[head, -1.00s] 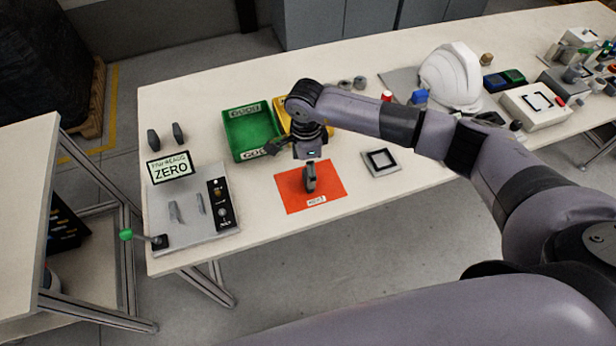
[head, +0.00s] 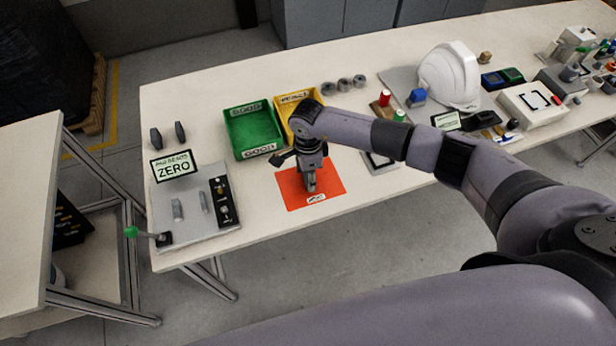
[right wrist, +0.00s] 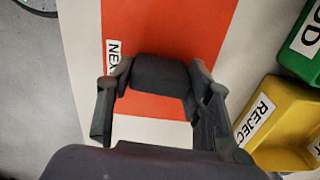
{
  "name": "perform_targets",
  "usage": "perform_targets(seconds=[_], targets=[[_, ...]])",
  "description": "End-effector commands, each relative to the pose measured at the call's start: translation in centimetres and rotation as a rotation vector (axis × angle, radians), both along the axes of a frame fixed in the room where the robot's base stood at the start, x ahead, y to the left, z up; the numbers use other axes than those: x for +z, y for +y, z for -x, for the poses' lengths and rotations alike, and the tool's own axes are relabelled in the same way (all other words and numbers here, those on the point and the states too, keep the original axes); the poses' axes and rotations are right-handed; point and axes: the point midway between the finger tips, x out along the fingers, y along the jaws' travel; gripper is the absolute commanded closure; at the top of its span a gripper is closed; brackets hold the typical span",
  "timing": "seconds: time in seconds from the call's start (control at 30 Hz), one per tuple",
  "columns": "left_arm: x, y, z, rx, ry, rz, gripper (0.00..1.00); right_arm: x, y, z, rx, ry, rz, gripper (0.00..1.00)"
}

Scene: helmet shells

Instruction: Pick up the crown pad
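The crown pad (right wrist: 160,74) is a dark grey block on the orange mat (head: 331,177). In the head view my right gripper (head: 310,185) is low over the mat and mostly covers the pad. In the right wrist view the pad sits between the two fingertips of my right gripper (right wrist: 161,77), one at each side. No clear gap shows on either side, but I cannot tell whether the fingers press on it. The pad appears to be at mat level. My left gripper is not in view.
A green GOOD bin (head: 253,131) and a yellow REJECT bin (head: 290,97) stand behind the mat. To the left is a grey fixture plate (head: 190,232) with a ZERO display (head: 173,166). Two dark pads (head: 156,138) stand behind it. A white helmet (head: 450,75) is at the right.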

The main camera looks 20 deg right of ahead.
Motion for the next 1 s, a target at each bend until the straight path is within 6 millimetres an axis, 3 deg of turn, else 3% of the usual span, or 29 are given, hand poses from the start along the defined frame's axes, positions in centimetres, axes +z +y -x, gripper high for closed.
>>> perform_targets(seconds=[0.2,0.47,0.63,0.77,1.0], targets=[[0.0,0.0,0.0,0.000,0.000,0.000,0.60,0.0,0.0,0.0,0.000,0.000,0.000,0.69],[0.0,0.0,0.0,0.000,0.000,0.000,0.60,0.2,0.0,0.0,0.000,-0.001,0.000,0.69],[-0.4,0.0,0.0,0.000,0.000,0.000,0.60,1.4,-0.1,-0.2,0.000,-0.004,-0.001,0.69],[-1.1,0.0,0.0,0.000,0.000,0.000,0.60,3.8,-0.1,-0.2,0.001,-0.007,-0.001,0.69],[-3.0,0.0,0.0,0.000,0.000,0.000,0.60,10.7,0.0,-0.3,0.001,-0.009,-0.001,0.69]])
